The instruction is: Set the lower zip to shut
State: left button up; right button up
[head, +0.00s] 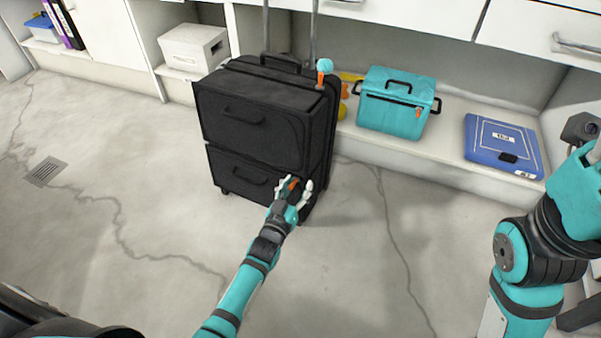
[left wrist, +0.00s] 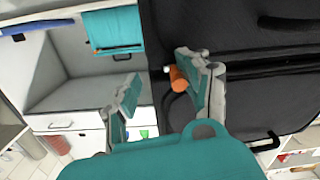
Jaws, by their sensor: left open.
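A black suitcase (head: 262,135) stands upright on the floor with an upper and a lower front pocket. The lower pocket (head: 238,172) has its own handle. An orange zip pull (head: 291,183) shows at the lower pocket's right side, by my left gripper (head: 297,188). In the left wrist view the orange pull (left wrist: 179,78) lies against the inner side of the right-hand finger, and the fingers are apart. I cannot tell how far the lower zip is drawn. My right arm (head: 530,245) shows at the right; its gripper is out of view.
A teal cooler bag (head: 396,103) and a blue case (head: 503,145) sit on the low shelf behind. A white box (head: 193,47) stands in a cubby. A teal-and-orange item (head: 323,70) is at the suitcase's top right. The floor in front is clear, with a drain (head: 44,171).

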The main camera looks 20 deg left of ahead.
aim_at(306, 160)
pick_arm(q)
jog(key=shift+t, duration=0.3)
jog(key=r, duration=0.5)
jog(key=d+r, duration=0.1)
jog(key=r, duration=0.2)
jog(key=shift+w, duration=0.3)
jog(key=shift+f, duration=0.1)
